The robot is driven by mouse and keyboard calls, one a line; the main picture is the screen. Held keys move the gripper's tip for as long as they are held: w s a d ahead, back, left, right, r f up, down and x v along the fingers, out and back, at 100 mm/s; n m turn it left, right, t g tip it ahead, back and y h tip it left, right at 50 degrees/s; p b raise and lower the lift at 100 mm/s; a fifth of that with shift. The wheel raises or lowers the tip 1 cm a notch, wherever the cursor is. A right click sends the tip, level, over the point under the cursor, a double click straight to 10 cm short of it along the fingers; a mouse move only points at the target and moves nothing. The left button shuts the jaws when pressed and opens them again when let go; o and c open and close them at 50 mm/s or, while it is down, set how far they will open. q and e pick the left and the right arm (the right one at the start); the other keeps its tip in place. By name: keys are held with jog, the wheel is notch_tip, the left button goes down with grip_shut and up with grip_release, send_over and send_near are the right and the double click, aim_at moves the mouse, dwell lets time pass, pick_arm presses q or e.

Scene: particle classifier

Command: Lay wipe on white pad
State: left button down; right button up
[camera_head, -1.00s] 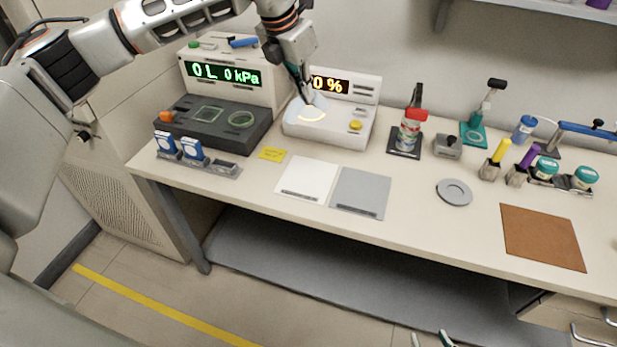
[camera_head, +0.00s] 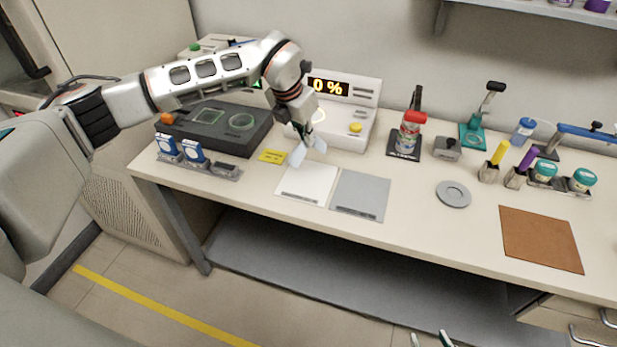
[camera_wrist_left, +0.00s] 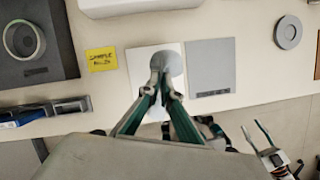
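The wipe (camera_head: 298,154) is a thin, pale blue-white cloth hanging from my left gripper (camera_head: 306,140). My left gripper is shut on it, above the back edge of the white pad (camera_head: 306,184). In the left wrist view the wipe (camera_wrist_left: 168,62) shows greyish at the fingertips (camera_wrist_left: 161,78), over the white pad (camera_wrist_left: 136,64). The white pad lies flat on the bench, bare in the head view. My right gripper (camera_head: 431,341) shows only its fingertips at the bottom edge, apart and empty; it also shows in the left wrist view (camera_wrist_left: 256,128).
A grey pad (camera_head: 360,194) lies right of the white pad, and a yellow label (camera_head: 272,156) lies to its left. The device with the "0 %" display (camera_head: 343,88) stands behind. A round grey disc (camera_head: 453,194) and a brown mat (camera_head: 541,239) lie further right.

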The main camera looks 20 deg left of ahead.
pick_arm(q)
notch_tip(320, 180, down, 7)
jog(key=shift+f, duration=0.1)
dwell(0.4)
jog(key=c, duration=1.6)
grip_release()
jog(key=v, duration=1.2)
